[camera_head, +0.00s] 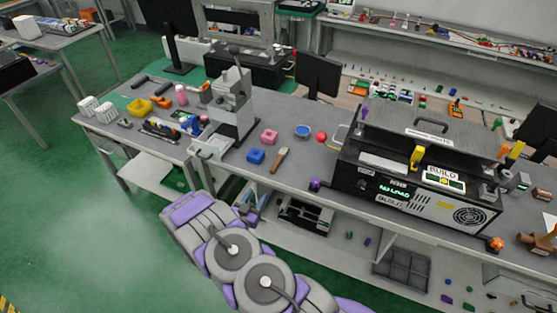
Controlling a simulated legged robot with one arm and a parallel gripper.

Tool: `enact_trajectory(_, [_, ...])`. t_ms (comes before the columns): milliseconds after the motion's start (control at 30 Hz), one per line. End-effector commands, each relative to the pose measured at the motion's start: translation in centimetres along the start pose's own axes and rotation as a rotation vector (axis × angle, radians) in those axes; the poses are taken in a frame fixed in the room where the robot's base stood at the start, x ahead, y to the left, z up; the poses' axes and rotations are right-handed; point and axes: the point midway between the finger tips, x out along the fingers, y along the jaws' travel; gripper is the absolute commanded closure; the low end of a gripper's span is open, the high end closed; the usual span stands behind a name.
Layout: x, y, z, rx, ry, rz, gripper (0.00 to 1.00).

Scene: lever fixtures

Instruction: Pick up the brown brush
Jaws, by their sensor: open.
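The brown brush (279,159) lies on the grey workbench, near its front edge and left of the large dark machine. Its handle points up and right, and its wider end points down and left. Nothing touches it. Grey and purple links of my arm show at the bottom centre, below and in front of the bench, apart from the brush. I cannot make out the fingertips of my gripper in this view.
A grey press (233,102) stands left. The dark machine (415,175) blocks the right. Bare bench (305,165) lies right of the brush.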

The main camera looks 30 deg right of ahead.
Motion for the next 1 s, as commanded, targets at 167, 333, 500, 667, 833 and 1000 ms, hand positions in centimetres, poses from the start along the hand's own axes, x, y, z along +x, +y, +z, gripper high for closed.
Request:
enact_trajectory(167, [3.0, 0.2, 0.1, 0.003, 0.0, 0.004, 0.49])
enact_trajectory(333, [5.7, 0.1, 0.0, 0.004, 0.001, 0.004, 0.49])
enact_trajectory(500, [8.2, 0.0, 0.1, 0.003, -0.001, 0.002, 0.49])
enact_trajectory(667, [9.7, 0.0, 0.1, 0.0, -0.003, 0.001, 0.49])
enact_trajectory(833, [10.5, 0.0, 0.1, 0.001, -0.002, 0.002, 0.49])
enact_trajectory(1000, [12.9, 0.0, 0.0, 0.004, 0.002, 0.003, 0.49])
